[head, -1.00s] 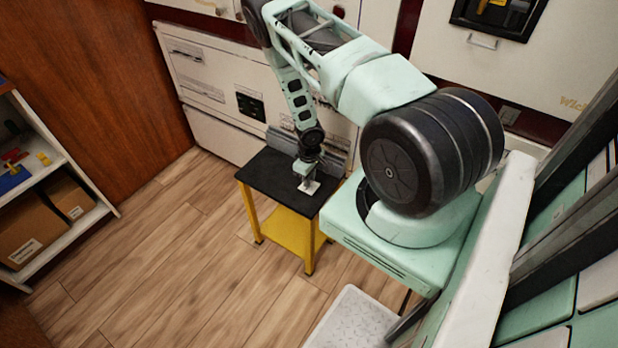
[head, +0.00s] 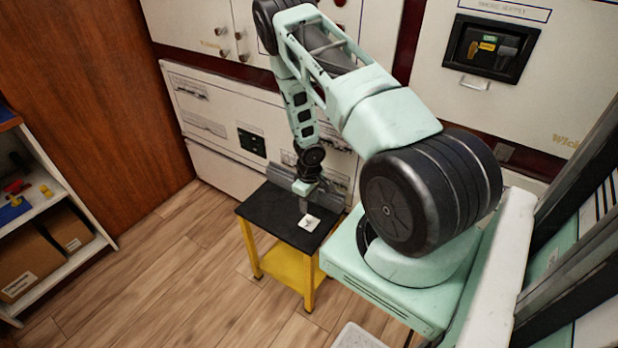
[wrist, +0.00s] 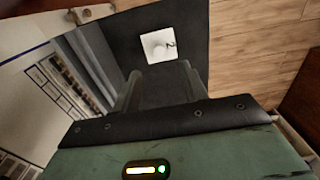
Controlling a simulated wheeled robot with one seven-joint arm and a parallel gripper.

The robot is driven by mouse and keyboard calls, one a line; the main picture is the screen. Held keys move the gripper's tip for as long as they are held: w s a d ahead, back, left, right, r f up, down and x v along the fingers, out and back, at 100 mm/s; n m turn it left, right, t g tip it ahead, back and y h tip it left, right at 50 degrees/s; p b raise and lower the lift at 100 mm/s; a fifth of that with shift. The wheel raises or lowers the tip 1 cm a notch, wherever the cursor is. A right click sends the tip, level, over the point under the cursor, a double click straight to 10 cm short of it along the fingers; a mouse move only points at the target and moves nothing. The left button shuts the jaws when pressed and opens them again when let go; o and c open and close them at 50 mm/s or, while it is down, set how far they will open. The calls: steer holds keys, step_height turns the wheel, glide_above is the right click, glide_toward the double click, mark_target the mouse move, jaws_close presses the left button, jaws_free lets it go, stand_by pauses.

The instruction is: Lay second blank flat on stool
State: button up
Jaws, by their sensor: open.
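The blank is a small white square plate (head: 309,222) lying flat on the black top of the stool, near its front right edge. It also shows in the wrist view (wrist: 161,44), with a small dark mark on it. The stool has a black top (head: 262,208) and a yellow frame. My gripper (head: 304,188) is above the stool top, behind the blank and apart from it. In the wrist view my gripper (wrist: 158,78) has its two fingers spread with nothing between them. I cannot tell from its face whether this blank is the second one.
A grey ribbed part (head: 335,184) stands at the stool's back edge, by the white cabinet panel (head: 215,110). A shelf with boxes (head: 30,255) is at the left. A white tray (head: 357,337) is at the bottom. Wooden floor (head: 170,265) is clear left of the stool.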

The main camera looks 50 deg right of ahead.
step_height(320, 180, up, 10)
steer(key=p, duration=0.3)
steer(key=shift+r+p, duration=0.15)
steer(key=shift+p, duration=0.15)
steer(key=w+a+r+n+t+h, duration=0.1)
steer(key=w+a+r+t, duration=0.2)
steer(key=w+a+r, duration=0.8)
steer(key=s+a+r+n, duration=0.1)
steer(key=s+a+r, duration=0.2)
steer(key=a+r, duration=0.4)
steer(key=s+a+r+n, duration=0.1)
steer(key=s+a+r, duration=0.3)
steer(key=a, duration=0.5)
steer(key=s+a+r+n+g, duration=0.1)
steer(key=s+a+r, duration=0.2)
steer(key=s, duration=0.4)
steer(key=s+a+r+n+g+y, duration=0.1)
steer(key=s+a+r, duration=0.3)
steer(key=s+a, duration=0.2)
steer(key=s+a+r+n+g, duration=0.1)
steer(key=s+a+r+n, duration=0.1)
steer(key=s, duration=0.6)
steer(key=a+r, duration=0.1)
steer(key=a, duration=0.1)
steer(key=shift+a+r+y, duration=0.15)
steer(key=shift+a+y, duration=0.15)
steer(key=shift+a, duration=0.05)
